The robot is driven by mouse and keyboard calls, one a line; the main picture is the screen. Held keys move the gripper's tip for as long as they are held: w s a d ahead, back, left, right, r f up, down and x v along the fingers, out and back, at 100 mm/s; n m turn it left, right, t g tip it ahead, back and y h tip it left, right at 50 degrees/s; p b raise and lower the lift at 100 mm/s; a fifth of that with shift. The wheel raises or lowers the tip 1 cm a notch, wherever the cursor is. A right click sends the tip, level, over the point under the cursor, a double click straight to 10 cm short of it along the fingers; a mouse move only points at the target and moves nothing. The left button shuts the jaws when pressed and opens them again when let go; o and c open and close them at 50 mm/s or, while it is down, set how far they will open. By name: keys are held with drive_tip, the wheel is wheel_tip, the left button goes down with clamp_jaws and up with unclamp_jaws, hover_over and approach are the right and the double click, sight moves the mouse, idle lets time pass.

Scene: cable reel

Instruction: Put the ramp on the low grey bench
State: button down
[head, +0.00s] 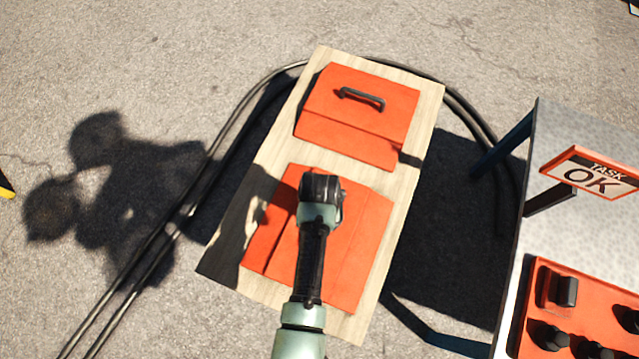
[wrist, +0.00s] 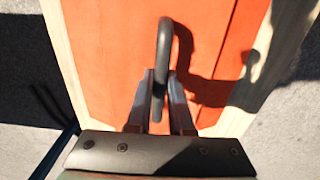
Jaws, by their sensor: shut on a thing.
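Two orange ramps lie on a pale wooden board. The nearer ramp (head: 350,240) is under my gripper (head: 321,190), and its handle is hidden in the head view. In the wrist view my gripper (wrist: 158,88) is shut on the dark handle (wrist: 164,50) of this ramp (wrist: 100,50). The ramp appears to rest on the board; I cannot tell if it is lifted. The farther ramp (head: 352,110) has its black handle free. A grey-topped bench (head: 570,125) stands at the right; I cannot tell whether it is the low grey bench.
The wooden board (head: 285,115) stands above the paved ground. Black cable (head: 215,150) loops on the ground around it. The grey top carries a "TASK OK" sign (head: 590,172) and an orange tray (head: 530,300) with several black items. Open ground lies to the left.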

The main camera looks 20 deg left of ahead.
drive_tip(key=shift+w, duration=0.15)
drive_tip(key=c, duration=0.8)
unclamp_jaws()
drive_tip(key=shift+f, duration=0.1)
wheel_tip(320, 180, up, 12)
drive_tip(key=p, duration=0.5)
